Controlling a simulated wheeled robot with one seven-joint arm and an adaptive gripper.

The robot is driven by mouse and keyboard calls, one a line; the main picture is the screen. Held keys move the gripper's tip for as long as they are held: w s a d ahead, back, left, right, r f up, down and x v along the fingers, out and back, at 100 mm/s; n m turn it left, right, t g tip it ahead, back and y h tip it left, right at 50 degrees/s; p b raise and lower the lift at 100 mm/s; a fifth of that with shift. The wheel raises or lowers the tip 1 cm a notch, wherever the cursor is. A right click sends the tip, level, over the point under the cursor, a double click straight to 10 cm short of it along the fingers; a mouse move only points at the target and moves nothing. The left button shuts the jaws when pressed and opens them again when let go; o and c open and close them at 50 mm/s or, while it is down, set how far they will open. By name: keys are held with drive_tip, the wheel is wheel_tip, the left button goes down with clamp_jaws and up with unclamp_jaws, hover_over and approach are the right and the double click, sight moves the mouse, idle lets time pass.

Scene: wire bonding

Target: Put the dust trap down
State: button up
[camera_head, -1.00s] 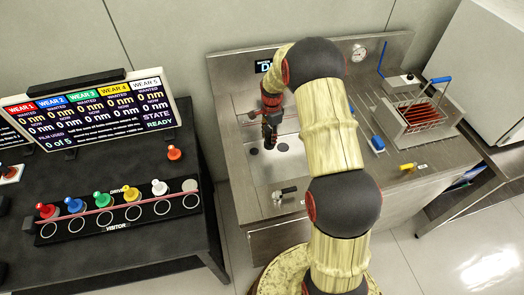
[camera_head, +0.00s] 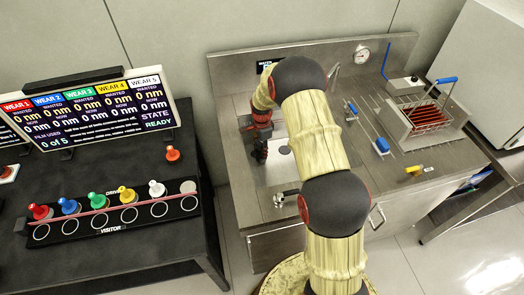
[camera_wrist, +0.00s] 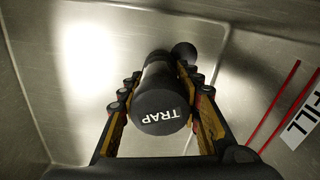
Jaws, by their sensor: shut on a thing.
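The dust trap (camera_wrist: 160,110) is a black cylinder with a white "TRAP" label on its round end. In the wrist view it sits between the fingers of my gripper (camera_wrist: 165,100), which is shut on it. A smaller dark round part shows beyond its far end. In the head view my gripper (camera_head: 259,150) hangs over the left part of the metal sink basin (camera_head: 283,172), and the dust trap cannot be told apart from it there. I cannot tell whether the trap touches the basin.
Right of the basin lie blue-handled tools (camera_head: 381,146), a wire rack (camera_head: 428,115) and a yellow-handled item (camera_head: 414,170). A tap (camera_head: 285,198) is at the counter's front. Left stands a dark table with coloured pegs (camera_head: 96,200). Red lines and a "FILL" label (camera_wrist: 302,115) mark the basin.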

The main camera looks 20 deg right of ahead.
drive_tip(key=shift+f, duration=0.15)
drive_tip(key=o, duration=1.3)
drive_tip(key=shift+o, duration=0.3)
wheel_tip(320, 180, up, 12)
drive_tip(key=p, duration=0.4)
drive_tip(key=s+a+r+n+t, duration=0.1)
drive_tip(key=s+a+r+n, duration=0.3)
drive_tip(key=r, duration=0.5)
drive_tip(key=s+a+r+n+t, duration=0.1)
drive_tip(key=s+r+n, duration=0.1)
drive_tip(key=s+r, duration=0.45)
drive_tip(key=s+a+r+n+t, duration=0.1)
drive_tip(key=s+a+r+n, duration=0.2)
drive_tip(key=r, duration=0.7)
drive_tip(key=s+a+r+n+t, duration=0.1)
drive_tip(key=s+r+n, duration=0.1)
drive_tip(key=s, duration=0.5)
drive_tip(key=s+a+r+n, duration=0.1)
drive_tip(key=s+a+n, duration=0.1)
drive_tip(key=s+n, duration=0.2)
drive_tip(key=s+a+r+n+t, duration=0.1)
drive_tip(key=s+a+r+n, duration=0.1)
drive_tip(key=s, duration=0.8)
drive_tip(key=shift+s+r+n+t, duration=0.3)
drive_tip(key=shift+s+n, duration=0.1)
drive_tip(key=shift+n, duration=0.1)
